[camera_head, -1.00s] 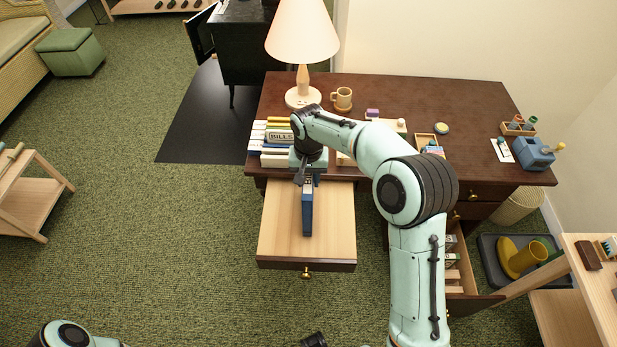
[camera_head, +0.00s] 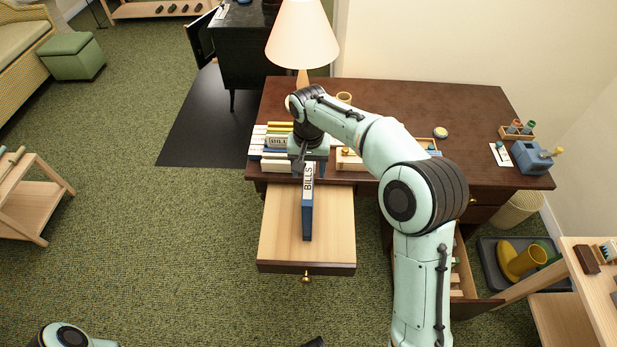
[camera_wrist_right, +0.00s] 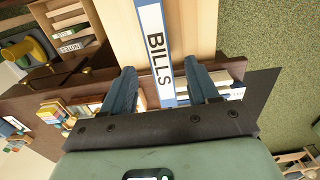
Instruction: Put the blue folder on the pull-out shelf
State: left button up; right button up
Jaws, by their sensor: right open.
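The blue folder (camera_head: 307,222) rests on the pull-out shelf (camera_head: 276,228), near its middle. Its white "BILLS" label faces up, and it also shows in the wrist view (camera_wrist_right: 155,45). My right gripper (camera_head: 302,168) is open above the desk end of the folder. In the wrist view its two fingers (camera_wrist_right: 160,88) are spread on either side of the label end, with gaps to it. The pull-out shelf sticks out from the dark desk. My left gripper is not clearly visible; only a link of my left arm shows at the bottom left.
An open drawer (camera_head: 482,306) is at the right. The carpet left of the shelf is clear.

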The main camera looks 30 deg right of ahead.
notch_tip(320, 180, up, 6)
jog(key=shift+f+p, duration=0.25)
jog(key=shift+p, duration=0.15)
dwell(0.3)
